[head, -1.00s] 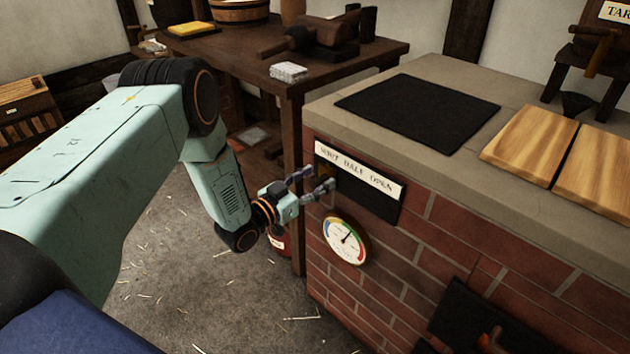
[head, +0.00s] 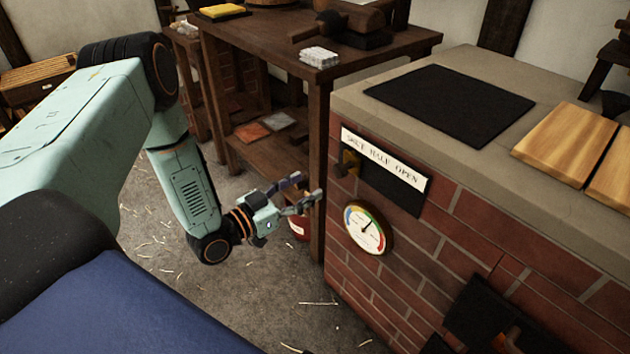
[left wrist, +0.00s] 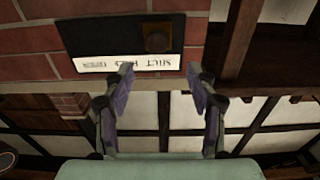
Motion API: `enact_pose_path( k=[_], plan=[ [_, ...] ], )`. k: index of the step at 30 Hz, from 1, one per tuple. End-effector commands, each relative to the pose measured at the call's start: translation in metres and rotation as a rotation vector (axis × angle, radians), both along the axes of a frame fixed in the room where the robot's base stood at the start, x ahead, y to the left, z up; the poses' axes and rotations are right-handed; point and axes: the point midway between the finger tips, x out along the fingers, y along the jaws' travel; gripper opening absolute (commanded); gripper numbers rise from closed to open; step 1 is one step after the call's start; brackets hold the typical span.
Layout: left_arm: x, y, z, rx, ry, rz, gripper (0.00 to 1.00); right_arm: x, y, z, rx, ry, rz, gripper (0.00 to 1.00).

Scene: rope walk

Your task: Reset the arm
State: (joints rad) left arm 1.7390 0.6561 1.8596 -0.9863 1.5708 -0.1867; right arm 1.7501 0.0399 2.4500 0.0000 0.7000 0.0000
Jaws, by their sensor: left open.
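My left gripper (head: 300,193) is open and empty in the head view. It hangs in the air left of the brick furnace (head: 450,255), in front of the dark table's near leg. A black slide plate (head: 398,187) with a brass knob (head: 349,162) and a label reading "shut half open" is on the furnace side, to the right of my fingers and apart from them. In the left wrist view my two fingers (left wrist: 160,90) stand wide apart, with the label (left wrist: 128,63) upside down beyond them. My right gripper is not in view.
A round gauge (head: 365,230) sits below the slide plate. A black plate (head: 449,104) and wooden boards (head: 566,145) lie on the furnace top. The dark wooden table (head: 390,50) stands behind my gripper. The straw-strewn floor (head: 270,300) is open below my arm.

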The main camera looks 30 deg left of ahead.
Motion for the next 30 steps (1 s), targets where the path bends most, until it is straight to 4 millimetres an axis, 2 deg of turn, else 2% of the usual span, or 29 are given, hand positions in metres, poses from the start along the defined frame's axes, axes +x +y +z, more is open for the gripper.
enact_pose_path(
  k=[6,22,26,29,30],
  plan=[
    [-0.007,0.002,0.000,0.000,-0.001,-0.001,0.57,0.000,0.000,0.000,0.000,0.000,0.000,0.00],
    [-0.006,0.002,-0.004,-0.005,0.023,-0.001,0.57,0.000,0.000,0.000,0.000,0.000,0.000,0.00],
    [-0.014,0.009,-0.038,-0.016,0.195,0.070,0.57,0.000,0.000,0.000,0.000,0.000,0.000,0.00],
    [-0.038,-0.001,-0.080,-0.042,0.442,0.139,0.57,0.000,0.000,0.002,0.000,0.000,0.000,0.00],
    [-0.053,-0.009,-0.094,-0.049,0.547,0.161,0.57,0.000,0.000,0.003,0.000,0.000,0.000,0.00]
  ],
)
